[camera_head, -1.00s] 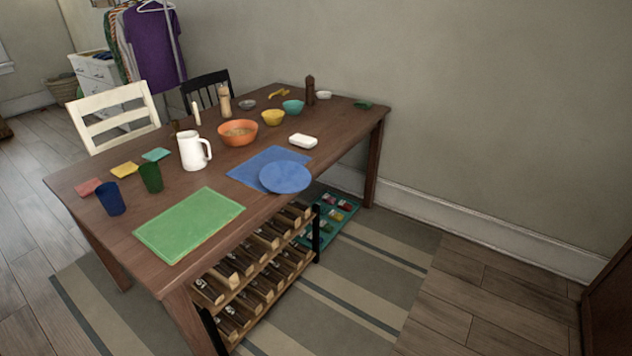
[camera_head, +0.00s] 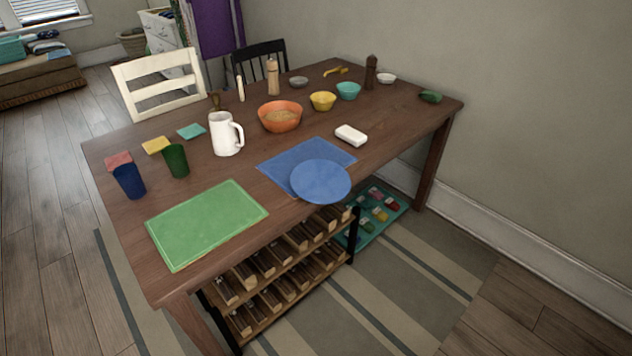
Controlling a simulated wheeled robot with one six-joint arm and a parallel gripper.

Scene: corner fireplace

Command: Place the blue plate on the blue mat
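The blue plate (camera_head: 321,182) is round and sits near the front edge of the brown table. It overlaps the front right part of the blue mat (camera_head: 283,162), and part of it reaches past the mat toward the table's edge. The mat is a flat rectangle, and its front right corner is hidden under the plate. Whether the plate rests flat on the mat cannot be told for sure. My gripper is not in view.
On the table (camera_head: 250,225) lie a green mat (camera_head: 207,222), a white pitcher (camera_head: 224,134), an orange bowl (camera_head: 280,116), a white dish (camera_head: 351,135) and two cups, blue (camera_head: 129,181) and green (camera_head: 176,161). A rack (camera_head: 270,280) stands below.

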